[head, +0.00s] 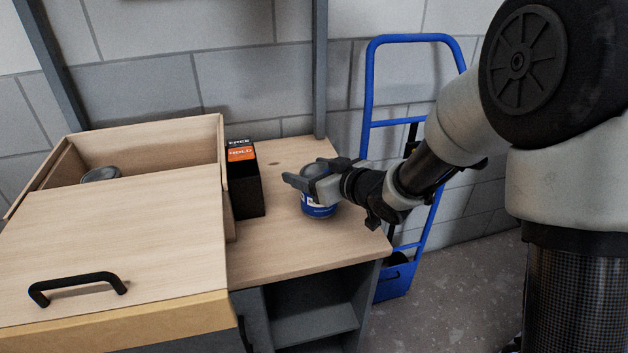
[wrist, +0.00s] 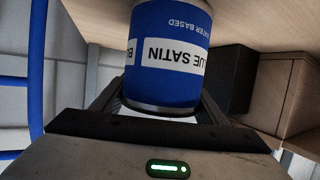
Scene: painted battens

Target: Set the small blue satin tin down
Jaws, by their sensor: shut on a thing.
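The small blue satin tin (head: 318,208) is at the right part of the wooden worktop (head: 290,250) in the head view. My gripper (head: 312,184) is shut on it, with the fingers around its upper part. In the wrist view the tin (wrist: 170,85) fills the upper middle, its white label reading "UE SATIN" upside down, between the fingers of my gripper (wrist: 168,110). The tin looks upright and at or close to the worktop. I cannot tell whether its base touches the wood.
A black box with an orange label (head: 244,180) stands left of the tin. Further left is an open wooden drawer or box (head: 150,140) with a grey-lidded tin (head: 101,174) inside. A blue hand truck (head: 412,39) stands right of the worktop. Bare worktop lies in front of the tin.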

